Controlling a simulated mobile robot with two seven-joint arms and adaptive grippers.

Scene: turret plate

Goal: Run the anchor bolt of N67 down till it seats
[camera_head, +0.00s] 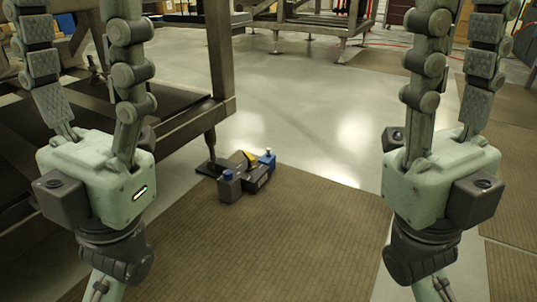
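My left gripper (75,20) has a pale green palm and two jointed grey fingers parted wide. Its fingertips run out of the top of the picture. My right gripper (465,20) is alike, with its two fingers apart and their tips cut off at the top. I see nothing held between the visible parts of either. On the floor between them stands a dark grey device (259,181) with blue knobs and a yellow lever, beside the foot plate (212,168) of a dark frame's leg. I cannot read any N67 label or make out an anchor bolt.
The dark metal frame (223,60) stands on the left, close to my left gripper. A brown ribbed mat (300,235) covers the floor in front. The glossy grey floor (300,100) beyond is clear, with other metal stands (342,50) farther back.

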